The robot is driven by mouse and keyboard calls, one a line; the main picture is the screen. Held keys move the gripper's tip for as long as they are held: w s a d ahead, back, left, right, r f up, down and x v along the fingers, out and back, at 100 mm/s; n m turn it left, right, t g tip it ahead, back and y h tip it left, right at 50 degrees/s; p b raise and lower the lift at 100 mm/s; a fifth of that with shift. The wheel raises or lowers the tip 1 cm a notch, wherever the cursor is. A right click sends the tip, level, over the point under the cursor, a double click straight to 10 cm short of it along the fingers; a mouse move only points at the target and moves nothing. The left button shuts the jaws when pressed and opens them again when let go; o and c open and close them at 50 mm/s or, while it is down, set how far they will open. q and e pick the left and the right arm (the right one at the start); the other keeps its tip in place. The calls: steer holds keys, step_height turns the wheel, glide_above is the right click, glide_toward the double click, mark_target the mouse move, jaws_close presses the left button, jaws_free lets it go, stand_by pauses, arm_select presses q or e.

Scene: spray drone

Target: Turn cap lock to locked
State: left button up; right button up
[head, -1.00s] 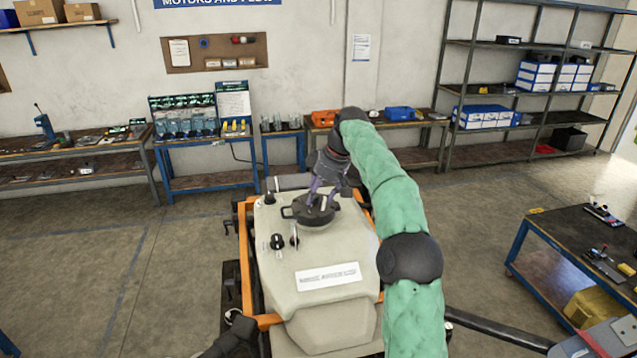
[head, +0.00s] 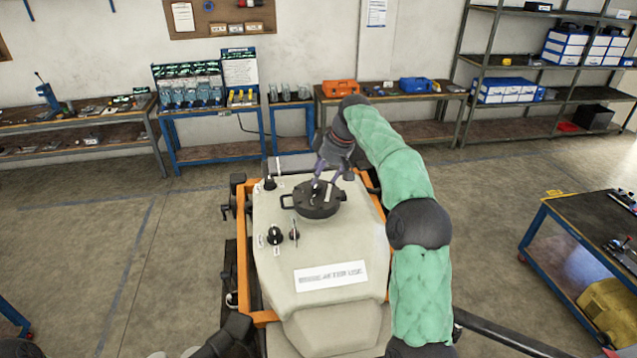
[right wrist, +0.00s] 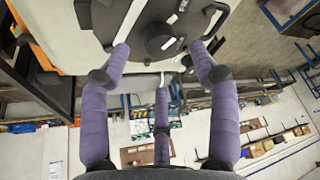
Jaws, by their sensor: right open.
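A black round cap (head: 317,203) with side handles sits on top of the drone's beige tank (head: 350,240). My left gripper is not in view.
Black knobs (head: 275,235) and a small switch (head: 294,232) stand on the tank left of the cap. A white label (head: 331,276) is at its front. An orange frame (head: 240,205) surrounds the tank. A workbench (head: 590,235) is at the right. Floor is open at the left.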

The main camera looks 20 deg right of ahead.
mark_target(318, 185)
steer(key=x, duration=0.3)
steer(key=shift+a+f, duration=0.15)
steer(key=shift+f, duration=0.05)
steer(key=shift+w+f, duration=0.25)
steer(key=shift+f, duration=0.25)
steer(key=shift+s, duration=0.1)
steer(key=c, duration=1.1)
